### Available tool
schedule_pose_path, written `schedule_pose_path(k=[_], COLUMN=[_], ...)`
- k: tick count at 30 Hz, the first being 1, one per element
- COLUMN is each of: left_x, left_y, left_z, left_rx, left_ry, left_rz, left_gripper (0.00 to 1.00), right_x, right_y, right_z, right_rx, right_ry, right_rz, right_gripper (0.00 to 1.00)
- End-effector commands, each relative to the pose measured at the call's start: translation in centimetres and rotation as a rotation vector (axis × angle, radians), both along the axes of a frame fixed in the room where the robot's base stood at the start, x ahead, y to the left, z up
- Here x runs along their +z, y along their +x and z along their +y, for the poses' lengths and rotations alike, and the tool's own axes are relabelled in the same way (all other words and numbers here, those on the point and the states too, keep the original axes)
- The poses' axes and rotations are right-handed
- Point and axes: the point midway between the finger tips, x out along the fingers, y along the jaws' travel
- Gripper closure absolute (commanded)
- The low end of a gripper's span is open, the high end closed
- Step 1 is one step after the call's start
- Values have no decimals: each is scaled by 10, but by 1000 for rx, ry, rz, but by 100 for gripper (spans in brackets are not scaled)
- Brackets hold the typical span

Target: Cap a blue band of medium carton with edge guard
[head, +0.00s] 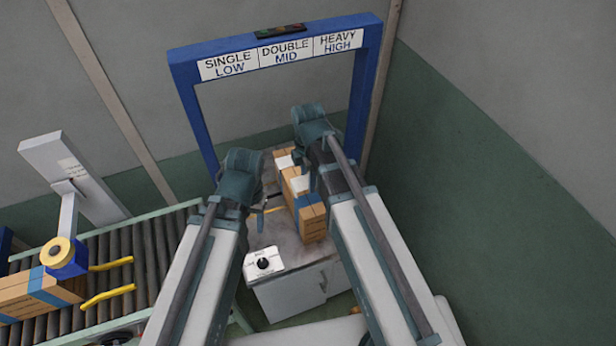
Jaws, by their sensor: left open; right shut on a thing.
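A brown carton with a blue band (310,218) stands on the grey worktop (288,245) between my two arms. More brown carton faces (284,160) show behind it, partly hidden by my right arm. White pieces that look like edge guards lie at the carton row, one at its middle (300,184) and one further back (284,161). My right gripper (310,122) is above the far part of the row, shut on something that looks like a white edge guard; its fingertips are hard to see. My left gripper (240,175) is open, left of the cartons and apart from them.
A blue frame (188,110) marked single low, double mid and heavy high stands over the worktop. A white box with a black knob (263,263) sits at the front. At left, a roller conveyor (150,250) carries another blue-banded carton (40,292) beside a tape head (64,258).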

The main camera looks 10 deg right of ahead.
Motion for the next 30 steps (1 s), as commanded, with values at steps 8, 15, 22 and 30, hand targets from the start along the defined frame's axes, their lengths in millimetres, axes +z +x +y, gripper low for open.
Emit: schedule_pose_path(k=[8, 15, 22, 30], left_x=[-26, -46, -52, -51], left_y=[0, 0, 0, 0], left_z=[0, 0, 0, 0], left_rx=[-1, 0, 0, 0], left_ry=[0, 0, 0, 0], left_rz=[0, 0, 0, 0], left_gripper=[50, 50, 50, 50], right_x=[-26, -46, -52, -51], right_y=[0, 0, 0, 0], right_z=[0, 0, 0, 0], right_rx=[0, 0, 0, 0], right_ry=[0, 0, 0, 0], right_rz=[0, 0, 0, 0], right_gripper=[90, 90, 90, 90])
